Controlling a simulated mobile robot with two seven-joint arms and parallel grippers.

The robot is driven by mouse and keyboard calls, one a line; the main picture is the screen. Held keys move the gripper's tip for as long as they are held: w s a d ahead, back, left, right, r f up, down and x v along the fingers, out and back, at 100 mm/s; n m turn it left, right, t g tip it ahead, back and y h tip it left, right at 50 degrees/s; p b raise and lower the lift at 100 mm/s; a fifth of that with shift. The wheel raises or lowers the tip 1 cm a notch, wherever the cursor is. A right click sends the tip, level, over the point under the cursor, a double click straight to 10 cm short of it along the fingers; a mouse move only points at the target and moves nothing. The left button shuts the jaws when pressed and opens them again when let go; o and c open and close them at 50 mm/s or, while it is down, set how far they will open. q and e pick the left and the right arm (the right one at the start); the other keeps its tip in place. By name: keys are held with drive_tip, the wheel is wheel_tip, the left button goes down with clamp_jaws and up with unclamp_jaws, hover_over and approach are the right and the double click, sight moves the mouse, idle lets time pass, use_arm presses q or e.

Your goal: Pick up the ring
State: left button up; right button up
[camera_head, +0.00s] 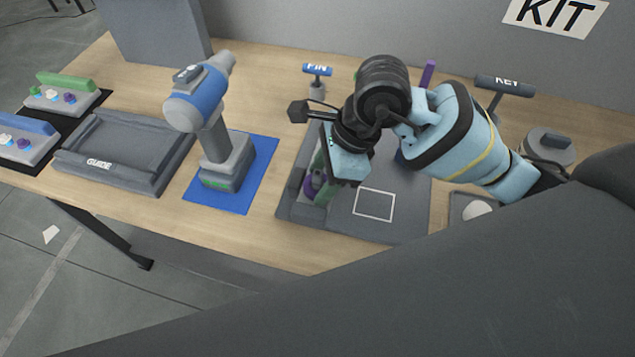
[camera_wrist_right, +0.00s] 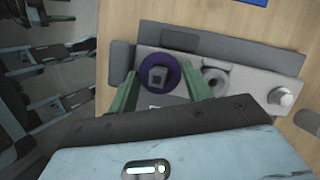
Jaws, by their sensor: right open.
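The ring is purple; in the right wrist view the ring (camera_wrist_right: 174,72) sits around a squarish grey post (camera_wrist_right: 158,75) on a grey fixture. My right gripper (camera_wrist_right: 158,66) is open, with one green finger on each side of the ring. Whether the fingers touch it cannot be told. In the head view the right gripper (camera_head: 318,165) points down at the left part of a dark grey board, and a bit of the purple ring (camera_head: 311,188) shows by the fingers; the wrist hides part of it. My left gripper is not in view.
A blue and grey drill (camera_head: 199,105) stands on a blue mat left of the board. A GUIDE tray (camera_head: 107,152) lies farther left. PIN (camera_head: 317,71) and KEY (camera_head: 505,85) signs stand behind. A white outlined square on the board (camera_head: 375,204) is empty.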

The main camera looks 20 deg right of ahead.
drive_tip(key=c, duration=0.7)
drive_tip(key=shift+r, duration=0.1)
wheel_tip(320, 180, up, 10)
drive_tip(key=shift+f, duration=0.1)
